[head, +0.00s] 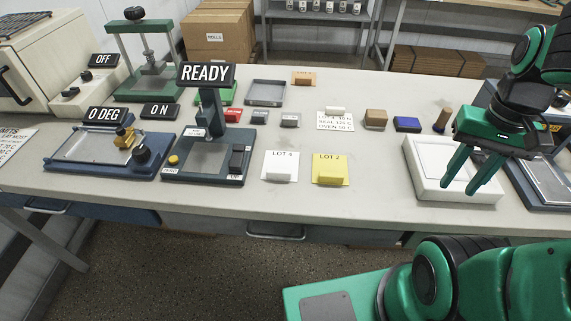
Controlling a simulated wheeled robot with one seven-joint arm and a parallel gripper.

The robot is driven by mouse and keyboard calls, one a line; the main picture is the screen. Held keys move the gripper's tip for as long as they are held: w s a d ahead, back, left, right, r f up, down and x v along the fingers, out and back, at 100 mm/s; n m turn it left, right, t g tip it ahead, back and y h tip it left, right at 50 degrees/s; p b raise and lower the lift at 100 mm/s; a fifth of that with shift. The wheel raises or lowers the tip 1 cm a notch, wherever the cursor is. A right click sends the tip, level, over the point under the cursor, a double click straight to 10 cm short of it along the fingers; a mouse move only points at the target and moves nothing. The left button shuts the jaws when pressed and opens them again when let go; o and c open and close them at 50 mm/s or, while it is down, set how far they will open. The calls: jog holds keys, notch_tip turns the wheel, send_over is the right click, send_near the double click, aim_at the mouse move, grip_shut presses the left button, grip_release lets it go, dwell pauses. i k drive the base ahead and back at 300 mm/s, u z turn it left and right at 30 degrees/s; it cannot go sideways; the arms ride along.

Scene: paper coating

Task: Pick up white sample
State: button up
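A white card marked "LOT 4" (281,162) lies flat on the bench near its front edge, with a small pale block on its lower part. It looks like the white sample. My gripper (458,188) is far to its right, pointing down over a white framed tray (423,191). Its two green fingers are apart, with nothing seen between them. Nothing hides the white card.
A yellow "LOT 2" card (330,164) lies just right of the white one. A blue-based device under a "READY" sign (206,75) stands close to its left. Small blocks (376,119) and an orange card (303,79) lie farther back. The bench between yellow card and tray is clear.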

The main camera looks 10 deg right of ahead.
aim_at(277, 165)
jog(key=z, duration=0.65)
jog(key=k, duration=1.05)
jog(key=u, duration=0.75)
jog(key=i, duration=0.5)
